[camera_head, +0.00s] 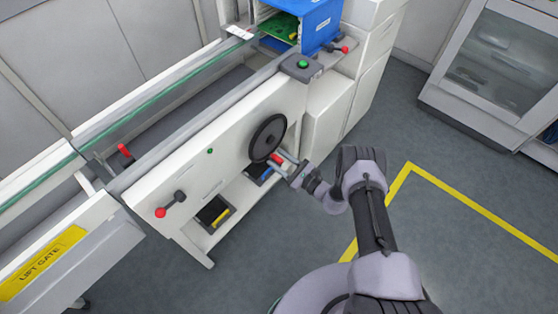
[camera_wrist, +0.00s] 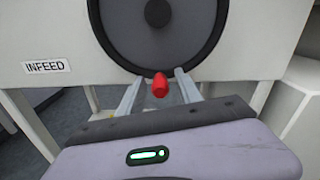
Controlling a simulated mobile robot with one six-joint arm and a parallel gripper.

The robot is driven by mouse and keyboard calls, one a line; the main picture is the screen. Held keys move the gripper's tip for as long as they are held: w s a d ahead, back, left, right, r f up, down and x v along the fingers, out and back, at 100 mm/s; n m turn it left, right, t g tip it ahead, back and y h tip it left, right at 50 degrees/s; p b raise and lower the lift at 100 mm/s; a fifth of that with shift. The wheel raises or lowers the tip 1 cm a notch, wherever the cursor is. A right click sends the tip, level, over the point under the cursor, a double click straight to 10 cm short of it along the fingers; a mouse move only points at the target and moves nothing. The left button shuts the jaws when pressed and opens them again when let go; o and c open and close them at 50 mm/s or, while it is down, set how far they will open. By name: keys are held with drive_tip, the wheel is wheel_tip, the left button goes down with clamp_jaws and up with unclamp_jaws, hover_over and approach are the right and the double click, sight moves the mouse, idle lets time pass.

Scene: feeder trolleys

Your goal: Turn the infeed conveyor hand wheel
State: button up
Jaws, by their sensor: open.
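The infeed hand wheel (camera_head: 268,137) is a dark disc on the white front panel of the conveyor, in the head view. In the wrist view the wheel (camera_wrist: 160,40) fills the top middle, with a thick black rim and a hub. Its red handle (camera_wrist: 160,85) is at the bottom of the rim. My gripper (camera_wrist: 157,80) is open, with one finger on each side of the red handle. In the head view my gripper (camera_head: 281,160) is at the wheel's lower right edge. Whether the fingers touch the handle, I cannot tell.
An INFEED label (camera_wrist: 46,67) is left of the wheel. A red-knobbed lever (camera_head: 170,204) sits lower left on the panel. A green button box (camera_head: 302,66) and blue crate (camera_head: 312,22) are above. A LIFT GATE panel (camera_head: 95,245) is at left.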

drive_tip(key=shift+c, duration=0.2)
clamp_jaws()
idle(1.1)
